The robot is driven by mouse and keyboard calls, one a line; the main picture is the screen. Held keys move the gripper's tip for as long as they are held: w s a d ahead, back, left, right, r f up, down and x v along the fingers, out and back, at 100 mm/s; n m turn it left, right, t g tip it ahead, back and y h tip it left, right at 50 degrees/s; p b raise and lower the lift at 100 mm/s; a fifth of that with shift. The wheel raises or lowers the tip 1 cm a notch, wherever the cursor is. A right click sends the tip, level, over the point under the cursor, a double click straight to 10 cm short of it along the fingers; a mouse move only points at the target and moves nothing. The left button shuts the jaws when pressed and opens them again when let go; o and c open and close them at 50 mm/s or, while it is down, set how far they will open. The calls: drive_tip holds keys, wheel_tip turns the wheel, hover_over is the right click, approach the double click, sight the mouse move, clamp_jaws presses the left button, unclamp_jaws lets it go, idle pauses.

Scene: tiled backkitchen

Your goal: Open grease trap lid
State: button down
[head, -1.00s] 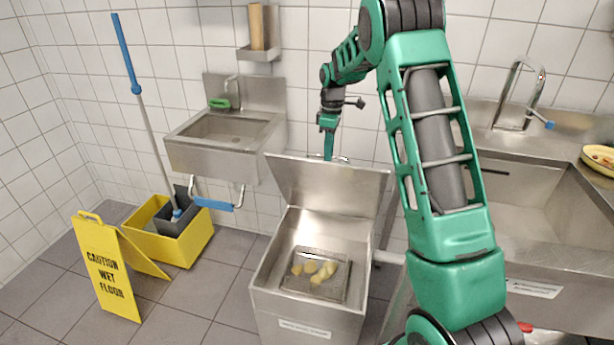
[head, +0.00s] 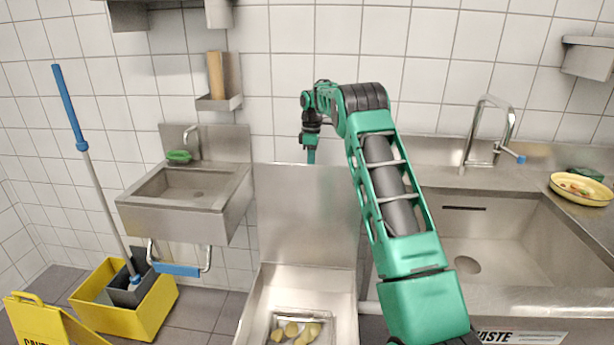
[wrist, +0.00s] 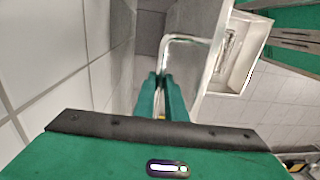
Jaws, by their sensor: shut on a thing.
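The grease trap is a steel box (head: 254,300) in the lower middle of the head view. Its steel lid (head: 305,212) stands raised, about upright, at the back of the box. My gripper (head: 311,157) is at the lid's top edge, its tips partly hidden behind it. In the wrist view my gripper (wrist: 161,88) is shut on the lid's bent bar handle (wrist: 183,39), with the lid (wrist: 212,60) beside it. The open box shows inside a tray with several yellowish lumps (head: 291,330).
A hand sink (head: 190,195) hangs left of the trap. A yellow bucket (head: 150,318) with a mop and a yellow wet-floor sign (head: 35,320) stand at the left. A large sink (head: 490,245) is at the right. The tiled wall is close behind the lid.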

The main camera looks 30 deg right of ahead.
drive_tip(key=c, duration=2.5)
unclamp_jaws()
drive_tip(key=shift+w+d+f, duration=0.2)
drive_tip(key=shift+w+d, duration=0.95)
drive_tip(key=shift+w, duration=0.1)
drive_tip(key=shift+c, duration=0.2)
drive_tip(key=o, duration=0.4)
drive_tip(key=shift+w+d+f, duration=0.1)
drive_tip(key=shift+w+d, duration=0.15)
drive_tip(key=shift+s, duration=0.1)
drive_tip(key=shift+c, duration=0.2)
drive_tip(key=o, duration=0.8)
drive_tip(key=shift+d+f, duration=0.1)
drive_tip(key=shift+f, duration=0.1)
drive_tip(key=o, duration=0.6)
drive_tip(key=shift+w+f, duration=0.65)
drive_tip(key=shift+w, duration=0.15)
drive_tip(key=shift+s+r, duration=0.25)
drive_tip(key=shift+r, duration=0.15)
drive_tip(key=shift+c, duration=1.3)
drive_tip(key=shift+r, duration=0.45)
drive_tip(key=shift+c, duration=0.8)
drive_tip(key=shift+a, duration=0.2)
